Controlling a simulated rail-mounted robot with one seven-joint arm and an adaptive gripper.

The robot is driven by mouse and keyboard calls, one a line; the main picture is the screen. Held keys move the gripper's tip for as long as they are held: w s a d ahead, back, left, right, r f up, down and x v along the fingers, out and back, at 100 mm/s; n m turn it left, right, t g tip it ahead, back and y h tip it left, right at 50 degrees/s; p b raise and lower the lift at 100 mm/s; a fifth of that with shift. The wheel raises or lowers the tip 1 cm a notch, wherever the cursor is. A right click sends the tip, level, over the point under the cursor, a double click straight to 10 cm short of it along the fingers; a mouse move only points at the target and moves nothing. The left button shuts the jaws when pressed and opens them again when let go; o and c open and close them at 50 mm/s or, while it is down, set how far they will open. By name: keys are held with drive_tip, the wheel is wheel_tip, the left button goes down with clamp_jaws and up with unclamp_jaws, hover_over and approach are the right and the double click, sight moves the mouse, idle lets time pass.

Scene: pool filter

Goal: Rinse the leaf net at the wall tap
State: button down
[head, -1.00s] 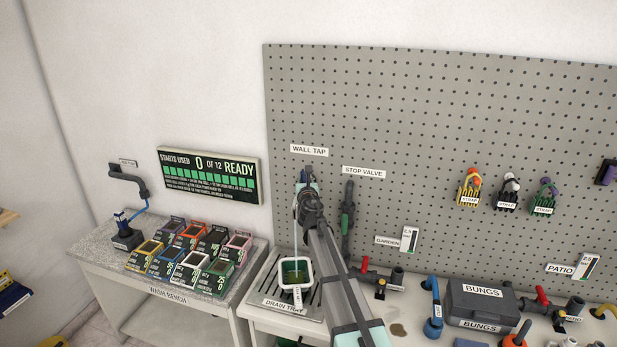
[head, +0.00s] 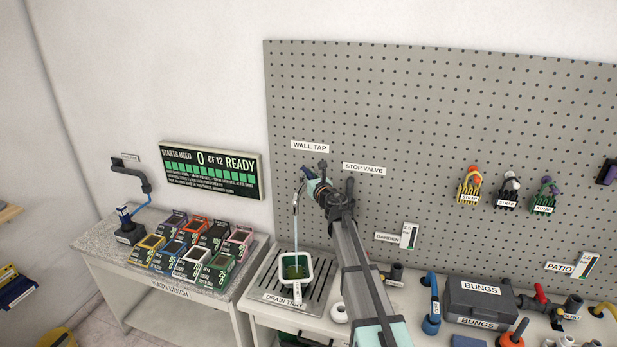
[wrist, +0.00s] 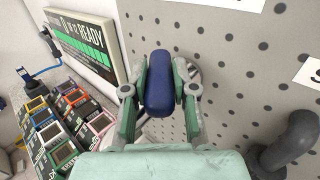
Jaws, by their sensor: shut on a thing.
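The wall tap (head: 299,187) sticks out from the pegboard below its WALL TAP label. A thin pale stream runs from it down to the leaf net (head: 297,289), a white-rimmed square net with a green inside and a short handle toward the front. The net sits on the drain tray (head: 322,292). My gripper (head: 316,187) is at the tap, tilted to the upper left. In the wrist view my gripper (wrist: 160,82) is shut on a rounded dark blue handle (wrist: 159,75), which looks like the tap's. The tap's spout is hidden in the wrist view.
The stop valve's label (head: 364,168) is just right of my gripper, with its dark pipe partly behind my arm. The wash bench (head: 171,288) with several coloured boxes stands left. A black BUNGS case (head: 481,303) and pipe fittings crowd the bench at right.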

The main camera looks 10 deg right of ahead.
drive_tip(key=shift+w+r, duration=0.1)
drive_tip(key=shift+r, duration=0.1)
drive_tip(key=c, duration=0.9)
unclamp_jaws()
drive_tip(key=shift+f, duration=0.1)
drive_tip(key=shift+s+d, duration=0.1)
drive_tip(key=shift+s, duration=0.45)
drive_tip(key=v, duration=1.1)
drive_tip(key=shift+d, duration=0.1)
